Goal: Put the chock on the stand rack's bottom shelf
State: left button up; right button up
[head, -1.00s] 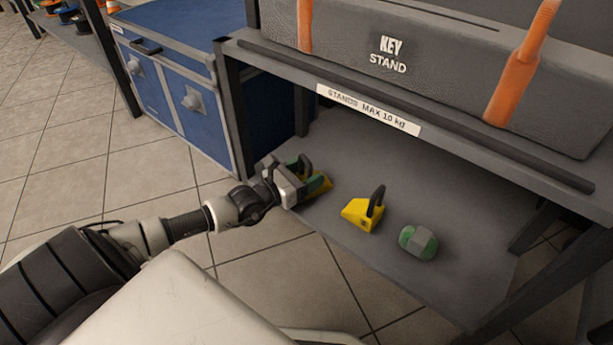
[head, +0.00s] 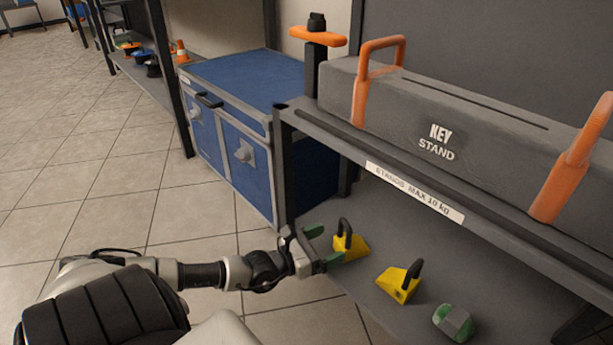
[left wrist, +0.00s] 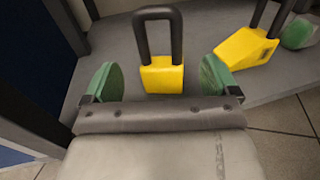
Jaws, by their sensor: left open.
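A yellow chock (head: 352,249) with a black loop handle stands upright on the rack's bottom shelf (head: 385,222), near its left end. A second yellow chock (head: 398,287) of the same kind stands to its right on the shelf. My left gripper (head: 322,246) is open and empty at the shelf's left front edge, just short of the first chock. In the left wrist view the first chock (left wrist: 162,76) shows ahead, between the lines of the two green-padded fingers, apart from both. My right gripper is not in view.
A green and grey block (head: 454,322) lies on the shelf, right of the chocks. The upper shelf carries a grey key stand case (head: 450,125) with orange handles. A blue cabinet (head: 245,140) stands left of the rack. Tiled floor lies open at the left.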

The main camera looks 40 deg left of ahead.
pick_arm(q)
jog(key=p+v, duration=0.2)
jog(key=v, duration=0.4)
jog(key=shift+s, duration=0.25)
jog(key=shift+r, duration=0.1)
